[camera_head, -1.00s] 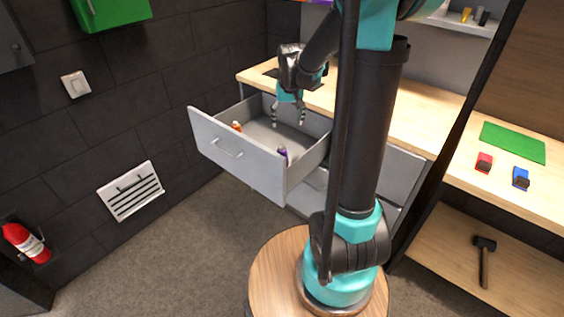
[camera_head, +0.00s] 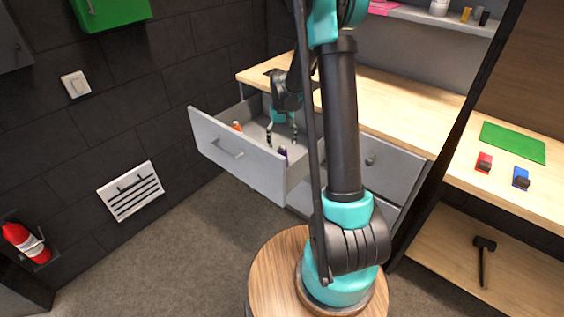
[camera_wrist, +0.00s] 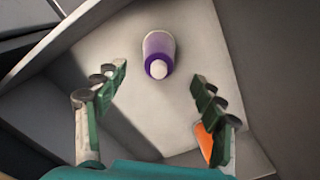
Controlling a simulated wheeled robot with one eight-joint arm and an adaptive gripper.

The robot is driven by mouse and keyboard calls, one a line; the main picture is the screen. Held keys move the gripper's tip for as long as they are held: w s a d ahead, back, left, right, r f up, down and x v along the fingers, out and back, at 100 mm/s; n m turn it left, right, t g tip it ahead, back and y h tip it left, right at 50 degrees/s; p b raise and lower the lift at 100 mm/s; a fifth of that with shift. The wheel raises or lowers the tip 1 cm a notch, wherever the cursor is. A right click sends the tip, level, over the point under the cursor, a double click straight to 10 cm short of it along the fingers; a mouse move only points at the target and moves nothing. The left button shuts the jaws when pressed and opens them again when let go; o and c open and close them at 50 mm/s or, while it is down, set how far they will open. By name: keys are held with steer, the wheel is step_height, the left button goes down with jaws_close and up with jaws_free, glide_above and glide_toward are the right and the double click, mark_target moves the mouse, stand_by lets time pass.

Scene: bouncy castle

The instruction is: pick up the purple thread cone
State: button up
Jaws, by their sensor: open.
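The purple thread cone (camera_wrist: 158,47) shows in the wrist view, with a white tip and purple body, on the pale drawer floor. It lies ahead of and between the spread fingers of my gripper (camera_wrist: 160,98), not touching them. In the head view the cone (camera_head: 283,151) is a small purple shape near the drawer's front right corner. There my open gripper (camera_head: 282,136) reaches down into the open drawer (camera_head: 236,157), close to the cone. An orange item (camera_head: 237,126) is in the drawer's left part; an orange patch (camera_wrist: 205,141) shows behind a finger in the wrist view.
The drawer walls rise close around my gripper. A wooden worktop (camera_head: 410,97) lies above and behind the drawer. A green mat (camera_head: 512,142), a red item (camera_head: 484,162) and a blue item (camera_head: 520,177) are on the right counter. The floor in front is clear.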

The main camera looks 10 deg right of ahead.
mark_target(282, 152)
steer(key=shift+w+f, duration=0.15)
steer(key=shift+f, duration=3.35)
steer(key=shift+c, duration=0.6)
steer(key=c, duration=1.3)
steer(key=shift+r, duration=0.1)
